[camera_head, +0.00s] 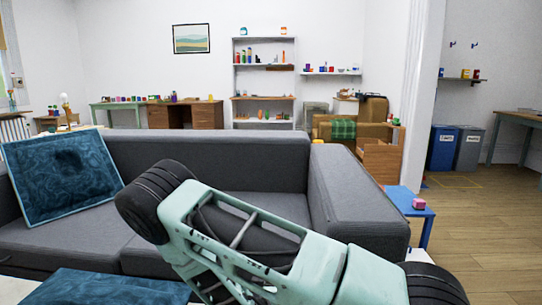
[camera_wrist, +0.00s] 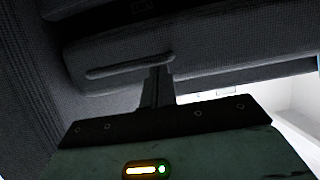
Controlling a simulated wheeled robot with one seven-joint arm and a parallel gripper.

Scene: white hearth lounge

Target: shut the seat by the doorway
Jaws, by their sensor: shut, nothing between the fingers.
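A grey sofa (camera_head: 358,190) fills the front of the head view, its right arm nearest the doorway. Its right seat (camera_head: 270,203) is largely covered by my arm, so I cannot tell there whether it is raised. In the wrist view, dark grey fabric (camera_wrist: 235,45) fills the upper part, with a dark gap near the top left. A slim grey bar (camera_wrist: 120,68) runs across the fabric. My gripper (camera_wrist: 160,72) is shut and empty, its tips at the bar's right end; contact is unclear. The head view does not show my gripper.
A blue patterned panel (camera_head: 62,178) leans on the sofa's left side; another blue surface (camera_head: 105,287) is at the front. A small blue table (camera_head: 405,198) with a pink block (camera_head: 419,204) stands right of the sofa. Open wooden floor (camera_head: 485,225) lies at the right, beyond the doorway.

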